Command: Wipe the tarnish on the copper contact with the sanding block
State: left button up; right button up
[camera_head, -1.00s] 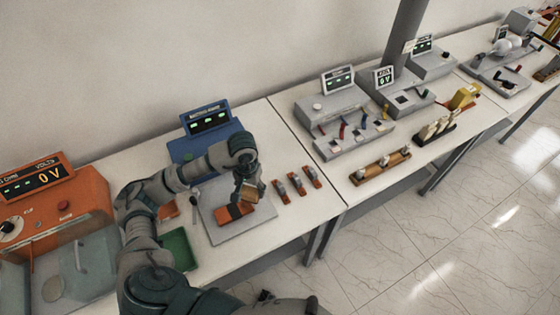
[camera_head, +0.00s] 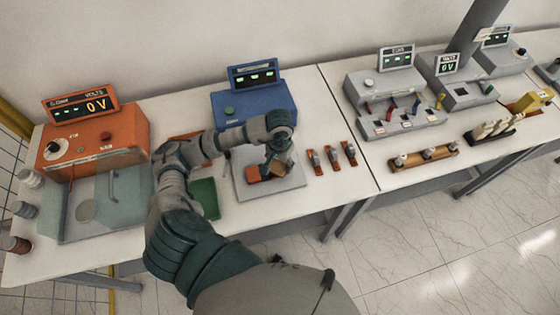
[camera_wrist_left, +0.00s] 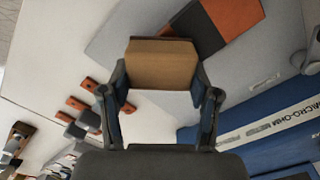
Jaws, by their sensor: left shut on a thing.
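My left gripper (camera_head: 279,162) is shut on the sanding block, a tan-brown block (camera_wrist_left: 162,64) held between both fingers in the left wrist view. The copper contact (camera_head: 258,174) is an orange-brown bar lying on a light grey plate (camera_head: 290,183). In the left wrist view the contact (camera_wrist_left: 233,14) has a dark tarnished patch (camera_wrist_left: 197,30) just beyond the block. The block overlaps the edge of this patch in that view; I cannot tell whether they touch. In the head view the gripper hangs over the right part of the contact. My right gripper is not in view.
A blue meter (camera_head: 252,103) stands behind the plate. A green tray (camera_head: 205,197) lies to its left, beside an orange voltage unit (camera_head: 95,140). Several small copper pieces with grey clips (camera_head: 332,158) lie to the right. The white table's front edge is close.

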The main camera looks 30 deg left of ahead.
pick_arm(q)
jog(key=shift+f+b, duration=0.9)
jog(key=shift+b, duration=0.15)
dwell(0.4)
jog(key=shift+w+a+b, duration=0.6)
jog(key=shift+a+b, duration=0.15)
jog(key=shift+w+a+r+b, duration=0.1)
jog(key=shift+w+a+b, duration=0.4)
jog(key=shift+w+a, duration=0.25)
jog(key=shift+s+f+b, duration=0.15)
jog(key=shift+f+b, duration=0.05)
jog(key=shift+b, duration=0.3)
jog(key=shift+s+d+f, duration=0.15)
jog(key=shift+s+d, duration=1.1)
jog(key=shift+d, duration=0.2)
jog(key=shift+s+d, duration=0.15)
jog(key=shift+c, duration=0.6)
jog(key=shift+f, duration=0.1)
